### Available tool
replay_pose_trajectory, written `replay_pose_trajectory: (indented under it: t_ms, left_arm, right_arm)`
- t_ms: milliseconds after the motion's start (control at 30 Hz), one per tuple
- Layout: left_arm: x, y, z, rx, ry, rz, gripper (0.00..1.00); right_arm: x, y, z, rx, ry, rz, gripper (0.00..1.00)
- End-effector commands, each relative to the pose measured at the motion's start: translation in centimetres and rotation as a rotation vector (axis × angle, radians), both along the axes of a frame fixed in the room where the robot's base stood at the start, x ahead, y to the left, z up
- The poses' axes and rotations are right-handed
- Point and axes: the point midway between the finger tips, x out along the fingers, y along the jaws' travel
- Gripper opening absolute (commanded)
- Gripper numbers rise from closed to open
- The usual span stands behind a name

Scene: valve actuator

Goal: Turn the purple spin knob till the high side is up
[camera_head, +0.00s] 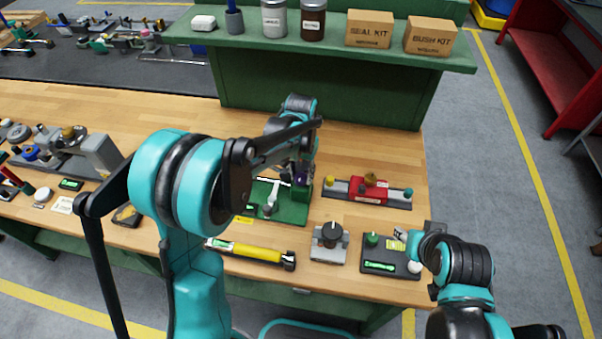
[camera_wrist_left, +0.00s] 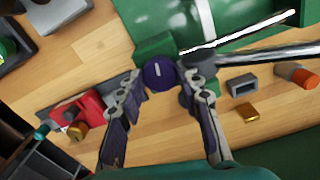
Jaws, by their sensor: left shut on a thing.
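The purple spin knob (camera_wrist_left: 159,75) is round, with a short pale mark on its face, and sits at the edge of a green block in the left wrist view. In the head view a little of the purple knob (camera_head: 300,180) shows below my left gripper (camera_head: 301,169), on a green fixture (camera_head: 293,210). In the left wrist view the fingers of my left gripper (camera_wrist_left: 161,82) are on both sides of the knob and shut on it. My right gripper (camera_head: 425,238) is at the lower right in the head view, beside a dark plate; its finger opening is unclear.
A red block on a grey rail (camera_head: 368,190) stands to the right of the fixture. A grey device with a black knob (camera_head: 329,240), a yellow cylinder (camera_head: 250,252) and a dark plate with a green knob (camera_head: 388,262) lie in front. A green shelf (camera_head: 330,90) stands behind.

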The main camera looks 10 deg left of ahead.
Motion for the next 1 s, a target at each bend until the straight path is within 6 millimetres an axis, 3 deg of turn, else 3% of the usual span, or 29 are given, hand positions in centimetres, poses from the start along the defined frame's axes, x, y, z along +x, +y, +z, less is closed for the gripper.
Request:
replay_pose_trajectory:
  t_ms: [467, 500, 567, 1000]
  left_arm:
    - [0.02, 0.0, 0.01, 0.0, -0.001, -0.016, 0.06]
    - [0.02, 0.0, 0.01, 0.0, -0.001, -0.016, 0.37]
    - [0.02, 0.0, 0.01, 0.0, -0.001, -0.015, 0.53]
    - [0.01, 0.04, 0.41, 0.001, 0.0, -0.015, 0.56]
  right_arm:
    - [0.01, 0.0, -0.01, 0.0, 0.0, 0.0, 0.4]
    - [0.01, 0.0, -0.01, 0.0, 0.0, 0.0, 0.4]
    - [0.01, 0.0, -0.01, 0.0, 0.0, 0.0, 0.4]
    - [0.01, 0.0, -0.01, 0.0, 0.0, 0.0, 0.4]
